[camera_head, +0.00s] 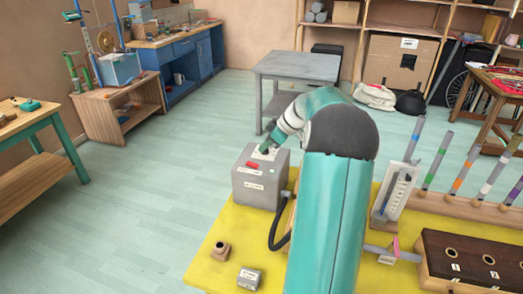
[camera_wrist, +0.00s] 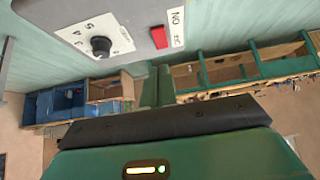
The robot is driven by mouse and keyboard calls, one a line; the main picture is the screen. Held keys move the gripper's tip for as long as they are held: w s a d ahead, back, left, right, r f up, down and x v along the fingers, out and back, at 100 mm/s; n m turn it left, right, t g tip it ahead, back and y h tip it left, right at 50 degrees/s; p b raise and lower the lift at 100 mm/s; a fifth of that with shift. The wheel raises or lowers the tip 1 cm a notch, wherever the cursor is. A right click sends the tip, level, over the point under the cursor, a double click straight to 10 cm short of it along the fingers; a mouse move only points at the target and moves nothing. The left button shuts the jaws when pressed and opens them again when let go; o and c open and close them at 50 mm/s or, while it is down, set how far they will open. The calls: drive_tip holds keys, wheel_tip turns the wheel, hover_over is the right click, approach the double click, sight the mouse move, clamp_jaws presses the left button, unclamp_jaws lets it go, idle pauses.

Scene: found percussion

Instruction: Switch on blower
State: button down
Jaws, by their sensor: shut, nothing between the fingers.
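The blower is a grey box (camera_head: 258,190) on the near left part of the yellow table, with a dark hose from its right side. Its red switch (camera_head: 253,164) sits on the top near the front edge. The wrist view shows the box upside down at the top, with the red switch (camera_wrist: 159,37) beside an "ON" label, and a black knob (camera_wrist: 100,46) on a numbered white plate. I cannot tell the switch's position. My gripper (camera_head: 266,149) is shut and empty, over the white plate behind the switch. Whether it touches is unclear. Its green and black body (camera_wrist: 170,125) fills the lower wrist view.
On the yellow table (camera_head: 212,262) stand a small brown block (camera_head: 221,251), a small grey box (camera_head: 249,278), a rack of coloured tubes (camera_head: 460,207) and a dark holed box (camera_head: 470,262). A grey table (camera_head: 308,66) stands behind. Floor at left is clear.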

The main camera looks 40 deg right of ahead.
drive_tip(key=s+d+r, duration=0.2)
drive_tip(key=s+r, duration=0.2)
drive_tip(key=s, duration=0.1)
drive_tip(key=shift+d, duration=0.15)
drive_tip(key=shift+s+d, duration=0.1)
idle(0.3)
drive_tip(key=a+r+m+g+h, duration=0.1)
drive_tip(key=a+r, duration=0.2)
drive_tip(key=a, duration=1.1)
drive_tip(key=a+r+m+g+h, duration=0.15)
drive_tip(key=a+r, duration=0.25)
drive_tip(key=a, duration=1.1)
drive_tip(key=s+a+f+m+t+h, duration=0.1)
drive_tip(key=s+a+f+m, duration=0.2)
drive_tip(key=s+a, duration=1.3)
